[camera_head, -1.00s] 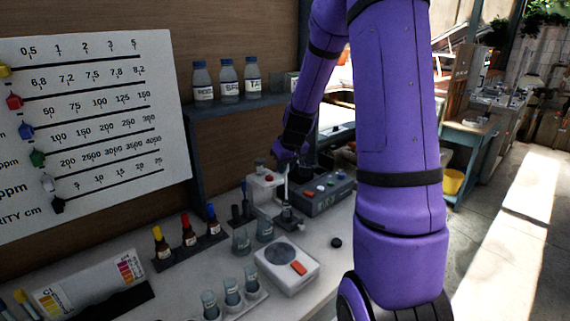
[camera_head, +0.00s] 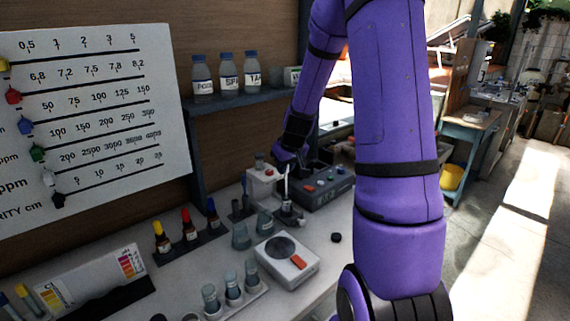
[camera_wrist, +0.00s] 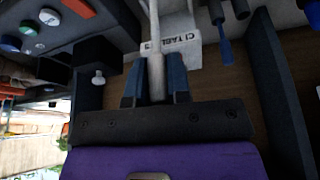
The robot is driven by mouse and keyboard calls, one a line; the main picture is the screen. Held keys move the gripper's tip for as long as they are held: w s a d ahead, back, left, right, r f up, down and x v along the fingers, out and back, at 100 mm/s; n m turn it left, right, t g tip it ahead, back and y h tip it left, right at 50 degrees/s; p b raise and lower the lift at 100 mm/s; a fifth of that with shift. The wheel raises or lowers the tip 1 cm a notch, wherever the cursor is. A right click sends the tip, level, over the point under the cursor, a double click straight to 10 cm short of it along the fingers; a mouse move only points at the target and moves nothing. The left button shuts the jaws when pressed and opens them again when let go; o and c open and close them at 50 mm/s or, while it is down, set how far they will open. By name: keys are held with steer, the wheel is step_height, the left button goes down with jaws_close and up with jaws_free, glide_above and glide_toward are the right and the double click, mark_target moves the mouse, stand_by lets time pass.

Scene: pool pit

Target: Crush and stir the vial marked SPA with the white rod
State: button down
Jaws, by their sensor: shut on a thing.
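My gripper (camera_head: 285,157) is shut on the white rod (camera_head: 284,182), which hangs upright below it. In the wrist view the blue fingers (camera_wrist: 157,82) pinch the pale rod (camera_wrist: 155,40), which runs out of the top of the picture. The rod's lower end is at a small dark stand (camera_head: 288,213) on the bench; whether it touches or sits inside something is too small to tell. Three vials (camera_head: 232,286) stand in a row at the front, and glass cups (camera_head: 241,237) stand behind them. I cannot read which vial is marked SPA.
A white dispenser (camera_head: 262,184) and a grey device with buttons (camera_head: 325,188) flank the rod. A white meter (camera_head: 286,263) and dropper bottles (camera_head: 188,226) stand nearer. Labelled bottles (camera_head: 228,78), one reading SPA, are on the shelf.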

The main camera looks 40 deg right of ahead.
steer(key=shift+f, duration=1.75)
steer(key=shift+s+f, duration=0.1)
steer(key=shift+f, duration=0.65)
stand_by(1.3)
steer(key=shift+r, duration=0.2)
steer(key=shift+r, duration=0.25)
stand_by(0.5)
steer(key=shift+d, duration=0.2)
